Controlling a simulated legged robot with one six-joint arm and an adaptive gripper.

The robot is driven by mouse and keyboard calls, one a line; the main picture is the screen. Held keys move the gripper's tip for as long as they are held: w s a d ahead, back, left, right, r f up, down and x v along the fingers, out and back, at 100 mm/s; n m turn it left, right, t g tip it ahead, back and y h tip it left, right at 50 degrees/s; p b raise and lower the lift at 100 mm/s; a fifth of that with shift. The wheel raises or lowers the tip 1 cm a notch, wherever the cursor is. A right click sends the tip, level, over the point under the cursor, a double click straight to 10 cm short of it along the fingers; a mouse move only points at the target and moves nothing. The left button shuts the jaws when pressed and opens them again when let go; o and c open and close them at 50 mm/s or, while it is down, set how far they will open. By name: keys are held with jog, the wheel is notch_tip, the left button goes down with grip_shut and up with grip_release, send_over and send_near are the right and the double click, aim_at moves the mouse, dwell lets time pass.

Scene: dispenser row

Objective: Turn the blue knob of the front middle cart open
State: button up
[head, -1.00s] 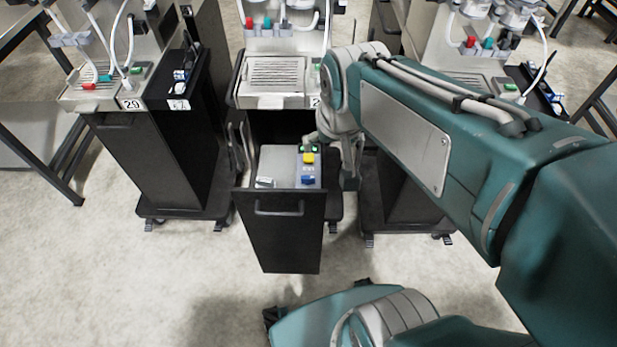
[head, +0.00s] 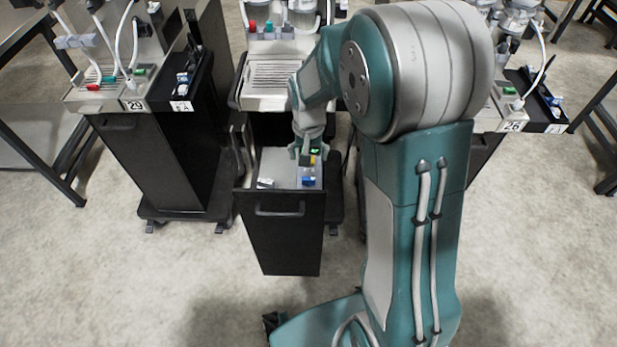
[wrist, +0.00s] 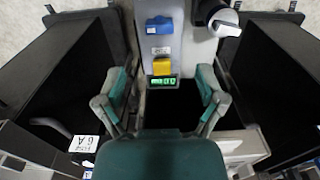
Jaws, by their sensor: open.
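The blue knob (head: 309,181) sits on the grey top panel inside the pulled-out drawer of the front middle cart (head: 280,235). In the wrist view the blue knob (wrist: 159,25) is at the top, with a yellow knob (wrist: 161,66) and a lit green display (wrist: 163,82) below it. My gripper (head: 306,152) is over the back of the drawer panel, near the display. In the wrist view my gripper (wrist: 160,88) has its fingers apart on both sides of the display, with nothing between them. The blue knob lies beyond the fingertips.
A white-and-dark cylindrical part (wrist: 222,20) stands right of the blue knob in the wrist view. Cart 29 (head: 160,150) stands to the left and another cart (head: 490,120) to the right, partly behind my arm.

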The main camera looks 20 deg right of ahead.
aim_at(309, 178)
notch_tip(309, 178, down, 10)
jog(key=shift+r, duration=0.25)
jog(key=shift+c, duration=0.3)
jog(key=c, duration=1.1)
